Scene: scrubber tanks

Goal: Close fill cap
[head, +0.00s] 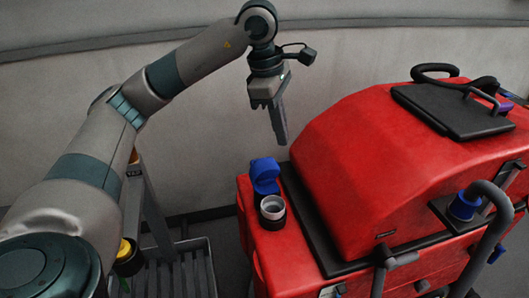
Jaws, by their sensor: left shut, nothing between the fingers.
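The fill cap (264,175) is blue and stands tilted up on the far side of the fill opening (272,208). The opening is a short round neck with a pale inner rim, and it is uncovered. It sits on the left end of the red scrubber (350,160). My left gripper (281,138) points down with its fingers shut and empty. In the picture it is above and slightly right of the cap, apart from it. My right gripper is not in view.
A black lid (455,108) with a hose lies on top of the scrubber. Grey pipes (490,225) and a blue fitting (463,206) are at the right. A dark slatted tray (185,270) is at the lower left. A grey wall (180,130) stands behind.

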